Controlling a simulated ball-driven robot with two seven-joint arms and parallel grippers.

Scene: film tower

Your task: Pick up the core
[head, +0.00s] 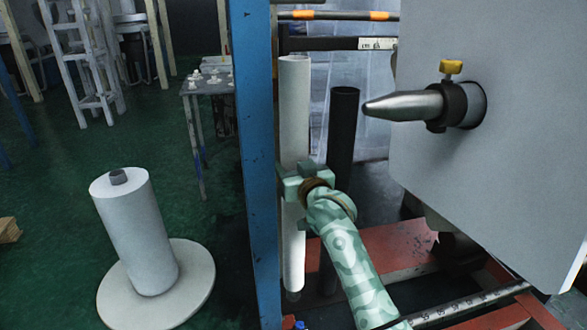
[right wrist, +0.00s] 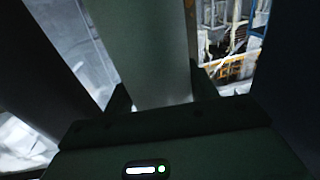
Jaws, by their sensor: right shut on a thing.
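The core, a tall pale tube (head: 294,110), is upright just right of the blue post. My right gripper (head: 297,183) is shut around it a little below its middle. The tube's lower part shows below the gripper, and its bottom end is near a dark spot low in the frame; I cannot tell whether it rests on something. In the right wrist view the core (right wrist: 150,45) fills the space between the two dark fingers (right wrist: 162,95). My left gripper is not in view.
A black tube (head: 341,135) stands close behind, right of the core. The blue post (head: 255,150) is close on the left. A metal cone spindle (head: 405,104) juts from a grey panel (head: 500,180) at right. A white roll (head: 135,235) stands on a round base (head: 195,285).

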